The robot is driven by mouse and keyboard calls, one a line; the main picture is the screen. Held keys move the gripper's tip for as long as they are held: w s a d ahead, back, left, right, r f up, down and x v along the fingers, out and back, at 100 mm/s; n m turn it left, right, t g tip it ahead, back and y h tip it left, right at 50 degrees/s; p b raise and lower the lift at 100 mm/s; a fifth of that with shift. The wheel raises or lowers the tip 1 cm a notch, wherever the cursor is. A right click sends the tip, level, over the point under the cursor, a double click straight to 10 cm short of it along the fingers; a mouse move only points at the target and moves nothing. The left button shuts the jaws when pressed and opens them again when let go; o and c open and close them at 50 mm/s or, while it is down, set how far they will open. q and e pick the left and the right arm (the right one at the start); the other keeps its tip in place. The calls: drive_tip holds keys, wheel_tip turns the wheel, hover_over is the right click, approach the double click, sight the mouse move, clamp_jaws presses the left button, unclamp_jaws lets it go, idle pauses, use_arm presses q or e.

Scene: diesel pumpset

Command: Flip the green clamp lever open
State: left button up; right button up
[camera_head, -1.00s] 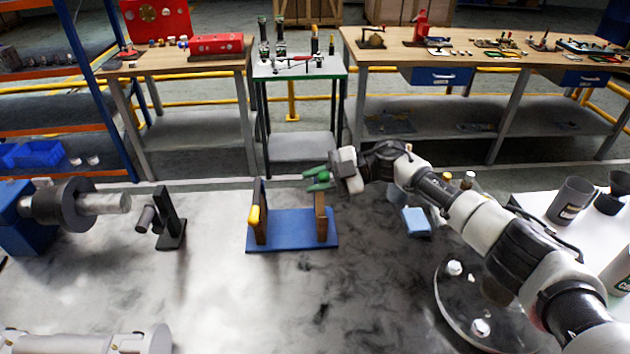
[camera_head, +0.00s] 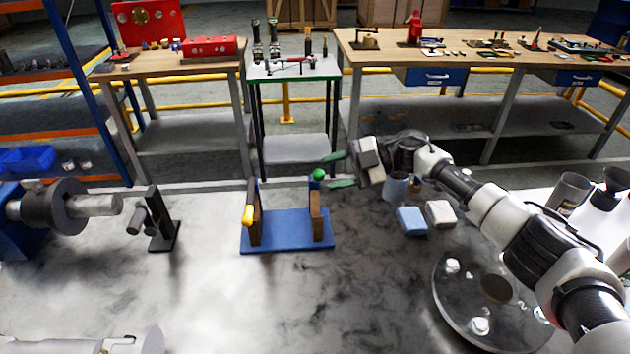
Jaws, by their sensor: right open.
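The fixture has a blue base (camera_head: 287,242) on the grey worktop, with two upright brown posts. The green clamp lever's round knob (camera_head: 318,175) stands at the top of the right post (camera_head: 315,215). A yellow-tipped lever (camera_head: 248,214) hangs on the left post. My right gripper (camera_head: 326,173) comes in from the right with its green fingers spread, one above and one below the knob's height. The fingertips are close to the knob, and I cannot tell whether they touch it. My left gripper is out of view.
A blue block (camera_head: 412,220) and a white block (camera_head: 440,213) lie right of the fixture. A round metal flange (camera_head: 490,300) lies at the front right. A black bracket (camera_head: 163,225) stands to the left. The worktop in front of the fixture is clear.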

drive_tip(key=b+v, duration=0.1)
drive_tip(key=v, duration=0.4)
drive_tip(key=shift+d, duration=0.2)
